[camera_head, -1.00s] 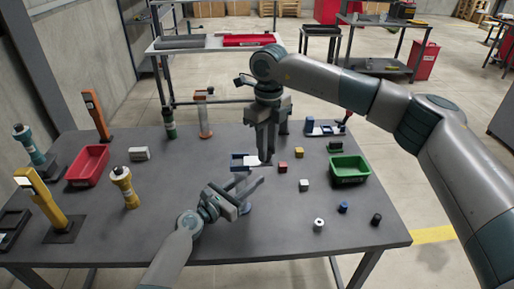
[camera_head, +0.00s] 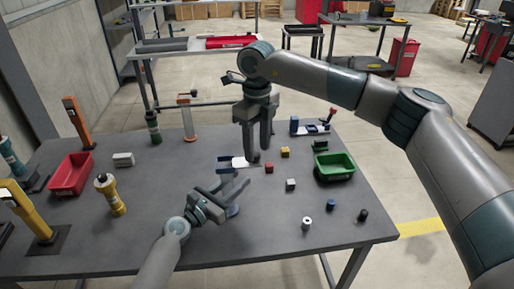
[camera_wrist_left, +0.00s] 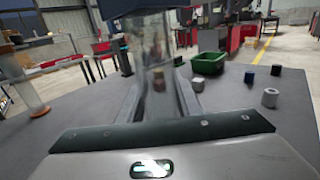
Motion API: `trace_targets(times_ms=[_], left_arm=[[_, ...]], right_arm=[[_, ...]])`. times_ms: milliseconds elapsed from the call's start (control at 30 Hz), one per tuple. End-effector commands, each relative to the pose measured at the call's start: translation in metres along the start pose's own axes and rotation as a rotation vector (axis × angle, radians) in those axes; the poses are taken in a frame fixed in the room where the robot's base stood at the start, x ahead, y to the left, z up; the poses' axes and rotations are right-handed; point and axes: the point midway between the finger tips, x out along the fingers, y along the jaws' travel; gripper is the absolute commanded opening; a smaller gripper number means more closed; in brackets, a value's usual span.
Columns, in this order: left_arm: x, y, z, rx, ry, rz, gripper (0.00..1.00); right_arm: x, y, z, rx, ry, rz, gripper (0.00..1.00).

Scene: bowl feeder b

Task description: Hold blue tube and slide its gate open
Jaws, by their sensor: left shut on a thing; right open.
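The blue tube is a clear tube with a blue head (camera_head: 225,168) and a white gate plate (camera_head: 243,163) at its top, standing near the table's middle. Its clear body (camera_wrist_left: 157,85) is between the fingers in the left wrist view, its top cut off or blurred. My left gripper (camera_head: 228,192) is shut on this tube below the head. My right gripper (camera_head: 260,156) points down, open, its fingertips at the right end of the white plate. I cannot tell whether they touch the plate.
Right of the tube lie several small blocks, including a red cube (camera_head: 269,168), and a green bin (camera_head: 335,168). Another blue-and-white fixture (camera_head: 305,128) stands behind. On the left are a red bin (camera_head: 71,174) and a yellow tube (camera_head: 110,194).

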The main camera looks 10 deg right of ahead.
Motion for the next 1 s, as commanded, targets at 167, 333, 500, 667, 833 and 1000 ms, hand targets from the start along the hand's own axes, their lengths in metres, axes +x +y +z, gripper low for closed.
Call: trace_targets(times_ms=[167, 333, 500, 667, 833, 1000], left_arm=[[0.000, -0.001, -0.001, -0.001, 0.001, -0.002, 0.00], [0.000, -0.001, -0.001, -0.001, 0.001, -0.002, 0.00], [0.000, -0.001, -0.001, -0.001, 0.001, -0.002, 0.00], [0.000, -0.001, -0.001, -0.001, 0.001, -0.002, 0.00], [0.000, -0.001, -0.001, -0.001, 0.001, -0.002, 0.00], [0.000, -0.001, -0.001, -0.001, 0.001, -0.002, 0.00]], right_arm=[[-0.023, 0.000, 0.000, 0.000, -0.001, -0.001, 0.42], [-0.054, 0.000, 0.000, 0.000, -0.002, -0.001, 0.42], [-0.083, 0.000, 0.000, 0.000, -0.002, -0.001, 0.42], [-0.102, -0.001, 0.000, 0.001, 0.000, -0.002, 0.42], [-0.110, -0.001, -0.001, 0.001, 0.000, 0.000, 0.42], [-0.111, -0.001, -0.001, 0.001, 0.000, 0.000, 0.42]])
